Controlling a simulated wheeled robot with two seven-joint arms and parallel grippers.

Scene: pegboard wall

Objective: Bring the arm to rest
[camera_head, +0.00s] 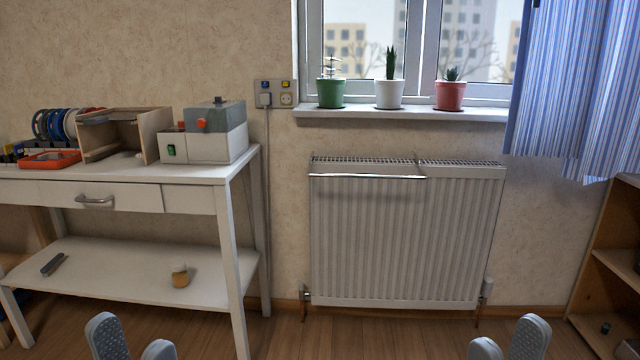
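My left gripper (132,338) shows at the bottom left edge, with two grey padded fingers apart and nothing seen between them. My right gripper (506,341) shows at the bottom right, also with its fingers apart and nothing seen between them. Both are low in the view, in front of the wooden floor, and touch nothing that I can see. The rest of both arms is out of the picture.
A white table (200,172) with a drawer and lower shelf stands at the left. A white radiator (405,240) hangs under the window sill (400,113). A wooden shelf unit (600,270) stands at the right. Bare floor (390,335) lies between.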

